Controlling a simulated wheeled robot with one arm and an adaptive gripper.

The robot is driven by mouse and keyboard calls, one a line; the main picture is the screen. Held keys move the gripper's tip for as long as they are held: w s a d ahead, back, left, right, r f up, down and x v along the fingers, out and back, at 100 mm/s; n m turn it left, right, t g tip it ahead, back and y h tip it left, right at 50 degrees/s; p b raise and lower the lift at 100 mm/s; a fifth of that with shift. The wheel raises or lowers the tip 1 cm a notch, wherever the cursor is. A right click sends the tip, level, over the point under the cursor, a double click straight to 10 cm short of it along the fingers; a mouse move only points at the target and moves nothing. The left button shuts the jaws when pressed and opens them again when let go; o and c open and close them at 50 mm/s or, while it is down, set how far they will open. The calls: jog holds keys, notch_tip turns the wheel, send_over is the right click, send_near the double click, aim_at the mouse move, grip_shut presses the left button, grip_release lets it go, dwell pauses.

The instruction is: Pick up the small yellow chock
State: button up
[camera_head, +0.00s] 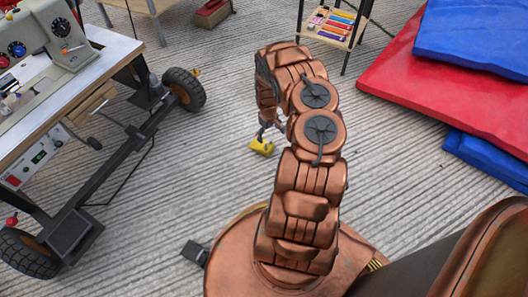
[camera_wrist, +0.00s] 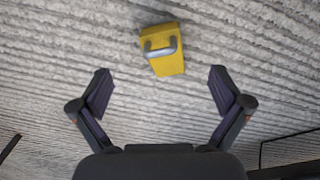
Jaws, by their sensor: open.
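The small yellow chock (camera_wrist: 168,64) lies on the grey ribbed floor, with a grey handle on its upper side. In the wrist view it is beyond my gripper's fingertips, roughly centred between their lines. My gripper (camera_wrist: 161,88) is open and empty, its two dark fingers spread wide. In the head view the chock (camera_head: 262,147) shows just below the end of my arm, and my gripper (camera_head: 268,130) is mostly hidden behind the arm there. I cannot tell the exact gap between them.
Red (camera_head: 400,75) and blue (camera_head: 475,35) mats lie at right. A small rack with coloured items (camera_head: 333,22) stands behind. Floor around the chock is clear.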

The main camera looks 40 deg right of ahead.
send_over(269, 147)
jog(key=f, duration=0.2)
jog(key=f+b, duration=0.1)
jog(key=f, duration=0.1)
jog(key=shift+a, duration=0.3)
notch_tip(269, 147, down, 2)
jog(key=shift+f+b, duration=0.2)
jog(key=shift+b, duration=0.3)
jog(key=f+b, duration=0.3)
jog(key=f, duration=0.2)
jog(key=shift+d, duration=0.2)
jog(key=shift+c, duration=0.3)
jog(key=c, duration=1.4)
